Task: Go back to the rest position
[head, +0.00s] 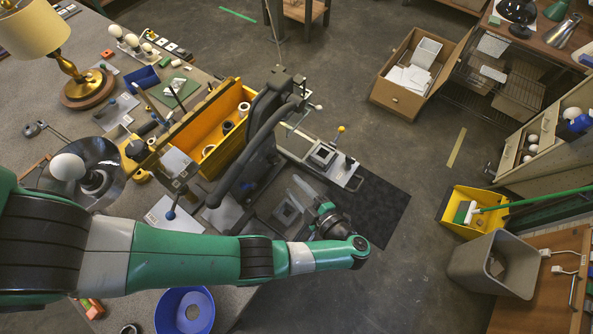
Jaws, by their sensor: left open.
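My left arm is green and grey and reaches in from the left across the lower part of the head view. Its gripper (299,187) is at the arm's far end, near the middle of the view, with its two pale fingers apart. I see nothing between them. The gripper is beside the dark machine with a curved handle (258,145), above a small square grey fixture (287,211). I cannot tell its height above the fixture. My right gripper is not in view.
A brass lamp (88,85), a white bulb (67,167) at a shiny dish, and a yellow bin (215,130) crowd the left bench. A blue bowl (186,312) is below my arm.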

